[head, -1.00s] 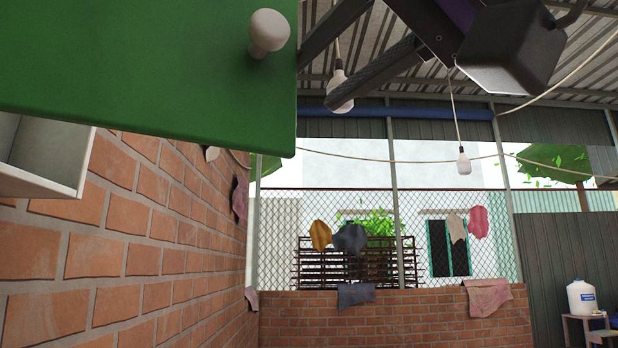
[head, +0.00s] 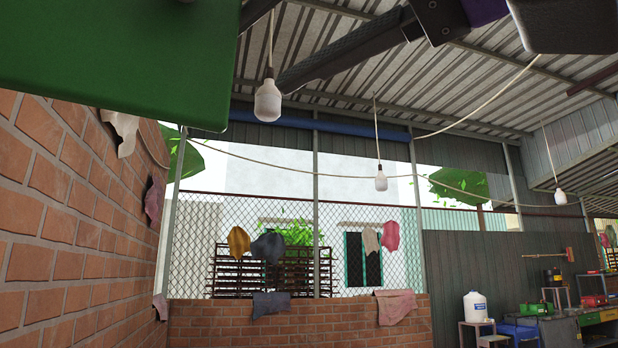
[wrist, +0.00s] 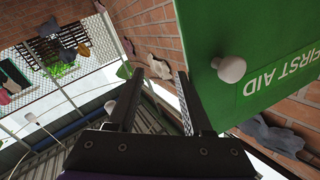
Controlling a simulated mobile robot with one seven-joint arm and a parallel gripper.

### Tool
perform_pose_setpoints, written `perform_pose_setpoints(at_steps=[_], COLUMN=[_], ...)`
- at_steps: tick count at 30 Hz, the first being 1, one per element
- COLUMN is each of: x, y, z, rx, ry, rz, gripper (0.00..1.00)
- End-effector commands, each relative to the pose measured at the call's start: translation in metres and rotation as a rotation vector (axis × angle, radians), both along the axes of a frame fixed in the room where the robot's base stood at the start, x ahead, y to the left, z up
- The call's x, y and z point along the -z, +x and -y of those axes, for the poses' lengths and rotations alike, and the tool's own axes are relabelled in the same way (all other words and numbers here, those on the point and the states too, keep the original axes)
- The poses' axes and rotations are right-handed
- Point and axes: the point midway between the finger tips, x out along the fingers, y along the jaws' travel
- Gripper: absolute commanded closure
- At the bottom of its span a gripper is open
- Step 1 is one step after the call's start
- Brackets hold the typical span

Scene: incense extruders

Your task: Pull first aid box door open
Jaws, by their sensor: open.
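The green first aid box door (head: 110,50) fills the upper left of the head view and stands swung out from the brick wall. The box body is out of the head view. In the wrist view the door (wrist: 275,35) shows "FIRST AID" lettering and a round white knob (wrist: 231,69). My gripper (wrist: 158,75) is open and empty. Its fingers are beside the door, with the knob to the right of the right finger and not between them. In the head view, dark parts of my arm and gripper cross the top.
A brick wall (head: 60,210) runs along the left, with cloths hanging on it. Bulbs (head: 268,100) hang on cords from the roof. A low brick wall with wire mesh (head: 350,215) stands ahead. A workbench (head: 560,325) and a white jug (head: 476,306) are at the right.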

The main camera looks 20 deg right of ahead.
Motion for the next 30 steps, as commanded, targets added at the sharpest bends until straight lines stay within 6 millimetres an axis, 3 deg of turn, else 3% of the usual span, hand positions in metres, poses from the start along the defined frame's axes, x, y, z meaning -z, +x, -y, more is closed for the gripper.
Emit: perform_pose_setpoints(at_steps=[30], x=[-0.002], y=[-0.068], z=[0.025], rx=[0.002], ry=[0.003], rz=[0.005], gripper=[0.39])
